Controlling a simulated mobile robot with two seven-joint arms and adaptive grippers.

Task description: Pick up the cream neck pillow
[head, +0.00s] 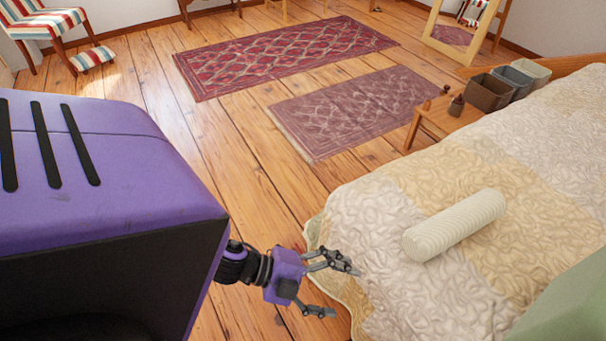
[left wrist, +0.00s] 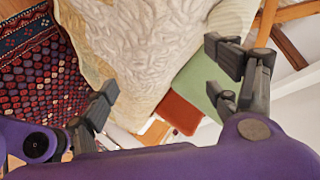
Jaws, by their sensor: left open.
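The cream neck pillow (head: 455,225) is a pale, ribbed roll. It lies on its side on the quilted bed (head: 390,190) in the head view, slanting up to the right. My left gripper (head: 345,292) is open and empty, left of the pillow and apart from it, at the bed's near left edge. Its two spread fingers also show in the left wrist view (left wrist: 162,70), with the quilt between and beyond them. A pale surface (left wrist: 235,18) at the top of that view may be the pillow; I cannot tell. My right gripper is not in view.
A green pillow (head: 565,300) lies at the lower right of the bed. A wooden bench (head: 432,122) with several small bins (head: 489,92) stands beyond the bed. Two patterned rugs (head: 360,110) lie on open wooden floor. A striped chair (head: 45,22) stands far left.

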